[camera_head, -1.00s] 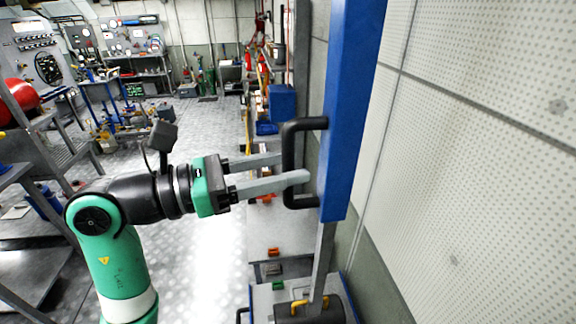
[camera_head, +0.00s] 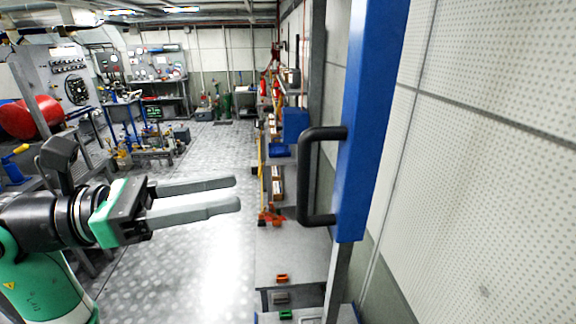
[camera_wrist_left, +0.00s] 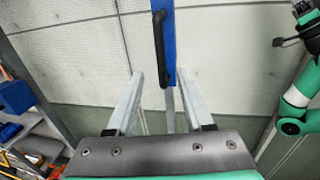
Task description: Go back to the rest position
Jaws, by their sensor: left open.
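My left gripper (camera_head: 238,193) comes in from the left in the head view. Its two grey fingers are apart and hold nothing. They point right, toward a black handle (camera_head: 304,180) on a tall blue panel (camera_head: 372,130), with a clear gap between the fingertips and the handle. In the left wrist view the open fingers (camera_wrist_left: 158,78) stand either side of the lower end of the blue panel (camera_wrist_left: 169,50), with the black handle (camera_wrist_left: 159,45) on its face. My right gripper does not show in the head view. Part of a green arm shows at the right of the left wrist view.
A perforated wall (camera_head: 490,170) runs along the right. A workbench (camera_head: 290,250) with small coloured parts lies below the handle. A red tank (camera_head: 32,118) and metal racks stand at the left. The grey floor (camera_head: 205,150) in the middle is open.

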